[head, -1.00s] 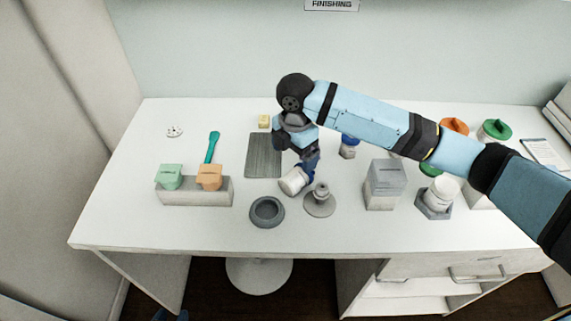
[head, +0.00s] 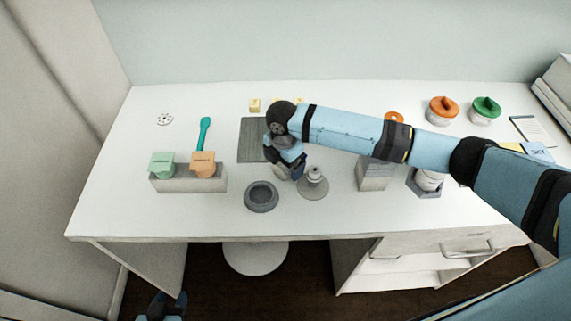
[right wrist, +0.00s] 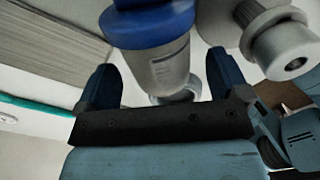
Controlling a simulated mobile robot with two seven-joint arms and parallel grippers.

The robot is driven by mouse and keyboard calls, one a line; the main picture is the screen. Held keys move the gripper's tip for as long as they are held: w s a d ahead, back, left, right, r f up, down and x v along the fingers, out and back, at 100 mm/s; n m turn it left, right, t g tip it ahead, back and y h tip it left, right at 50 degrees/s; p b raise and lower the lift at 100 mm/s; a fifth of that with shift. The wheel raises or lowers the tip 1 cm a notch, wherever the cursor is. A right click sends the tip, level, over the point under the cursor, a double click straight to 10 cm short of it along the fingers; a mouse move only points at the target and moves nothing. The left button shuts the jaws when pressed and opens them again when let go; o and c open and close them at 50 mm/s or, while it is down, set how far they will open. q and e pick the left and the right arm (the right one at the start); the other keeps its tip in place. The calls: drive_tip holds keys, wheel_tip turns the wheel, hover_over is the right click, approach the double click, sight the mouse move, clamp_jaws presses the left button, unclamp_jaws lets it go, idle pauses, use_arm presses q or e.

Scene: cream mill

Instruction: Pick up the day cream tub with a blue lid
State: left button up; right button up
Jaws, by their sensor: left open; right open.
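A tub with a blue lid (right wrist: 150,22) fills the top middle of the right wrist view. Its pale grey, see-through-looking body (right wrist: 165,68) reaches down between the spread fingers of my right gripper (right wrist: 160,82), which is open. In the head view my right gripper (head: 289,168) is low over the table between the dark mat and the grey stand. It and my arm mostly hide the tub there, so I cannot tell its full pose. My left gripper (head: 167,305) is open at the bottom left, below the table's front edge.
A grey bowl (head: 261,196) and a grey knobbed stand (head: 313,182) are close to my right gripper. A dark ribbed mat (head: 253,140) lies behind. A holder (head: 188,183) with green and orange blocks stands left. Orange-lidded (head: 443,108) and green-lidded (head: 484,108) jars stand back right.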

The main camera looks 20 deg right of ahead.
wheel_tip(320, 180, down, 2)
drive_tip(key=shift+f, duration=0.1)
drive_tip(key=c, duration=1.1)
drive_tip(key=shift+c, duration=0.2)
drive_tip(key=shift+r, duration=0.25)
